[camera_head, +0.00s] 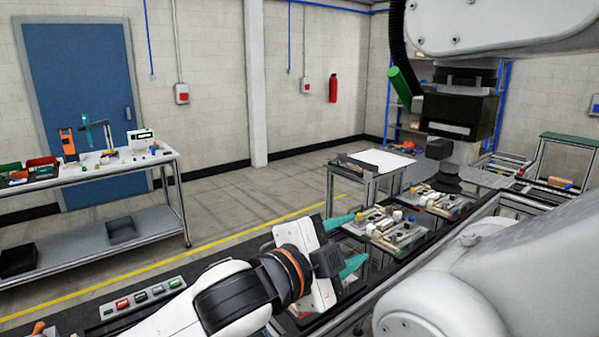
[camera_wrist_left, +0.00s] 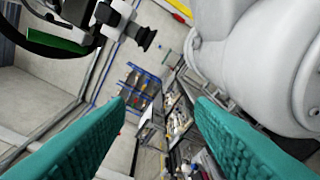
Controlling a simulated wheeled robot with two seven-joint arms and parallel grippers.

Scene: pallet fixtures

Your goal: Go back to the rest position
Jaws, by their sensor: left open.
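My left gripper (camera_head: 350,243) reaches in from the bottom left in the head view. Its two teal fingers are spread apart with nothing between them. It is in front of the pallet fixtures (camera_head: 388,231), apart from them as far as I can tell. In the left wrist view the open fingers (camera_wrist_left: 162,112) frame empty space, with the room beyond tilted. I cannot make out my right gripper in either view.
A black tool with a suction cup (camera_head: 446,178) hangs above the fixtures at right; it also shows in the left wrist view (camera_wrist_left: 143,38). Large white arm links (camera_head: 500,275) fill the lower right. A button panel (camera_head: 143,294) lies front left. A workbench (camera_head: 90,180) stands further left.

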